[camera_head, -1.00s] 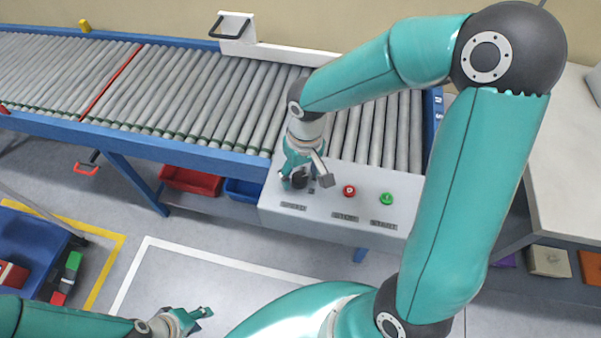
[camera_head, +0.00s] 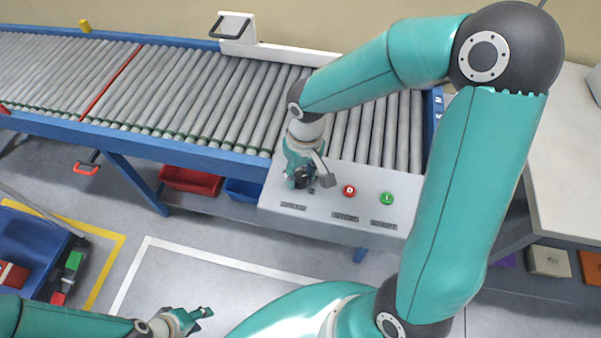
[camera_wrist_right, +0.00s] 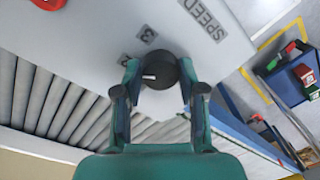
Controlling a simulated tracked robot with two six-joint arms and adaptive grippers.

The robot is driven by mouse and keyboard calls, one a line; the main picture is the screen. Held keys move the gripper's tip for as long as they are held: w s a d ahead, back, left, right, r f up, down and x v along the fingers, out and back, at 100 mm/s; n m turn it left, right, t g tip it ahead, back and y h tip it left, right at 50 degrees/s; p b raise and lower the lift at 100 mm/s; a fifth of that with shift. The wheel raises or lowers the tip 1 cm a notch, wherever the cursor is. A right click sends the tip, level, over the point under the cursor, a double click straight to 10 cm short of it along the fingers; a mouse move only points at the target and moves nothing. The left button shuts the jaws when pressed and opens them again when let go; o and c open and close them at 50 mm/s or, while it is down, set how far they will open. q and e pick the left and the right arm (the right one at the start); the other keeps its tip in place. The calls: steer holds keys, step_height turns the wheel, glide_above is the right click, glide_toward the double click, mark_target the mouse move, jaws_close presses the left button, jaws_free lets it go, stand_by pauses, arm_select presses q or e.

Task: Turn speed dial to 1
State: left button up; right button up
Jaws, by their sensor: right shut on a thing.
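The speed dial (camera_wrist_right: 160,72) is a black round knob with a white pointer line, on the light grey control panel (camera_wrist_right: 90,30). In the right wrist view its pointer line lies toward the picture's left, slightly below the label 2 (camera_wrist_right: 124,60). The label 3 (camera_wrist_right: 147,35) and the word SPEED (camera_wrist_right: 203,18) also show. I see no label 1. My right gripper (camera_wrist_right: 157,82) is shut on the dial, with a finger on either side; it also shows at the panel's left end in the head view (camera_head: 300,180). My left gripper (camera_head: 204,319) is open and empty, low over the floor.
A red button (camera_head: 349,190) and a green button (camera_head: 387,198) stand on the panel right of the dial. The roller conveyor (camera_head: 200,90) runs behind it. A blue cart bin (camera_head: 30,250) stands at lower left.

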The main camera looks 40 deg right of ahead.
mark_target(300, 173)
steer(key=n, duration=0.5)
steer(key=shift+n, duration=0.3)
steer(key=n, duration=0.5)
steer(key=shift+w+n+g+p, duration=0.15)
steer(key=shift+n+g+p, duration=0.15)
steer(key=shift+n, duration=0.1)
steer(key=o, duration=1.1)
steer(key=shift+o, duration=0.2)
step_height(300, 173, up, 12)
steer(key=shift+w+d, duration=0.2)
steer(key=shift+w, duration=0.1)
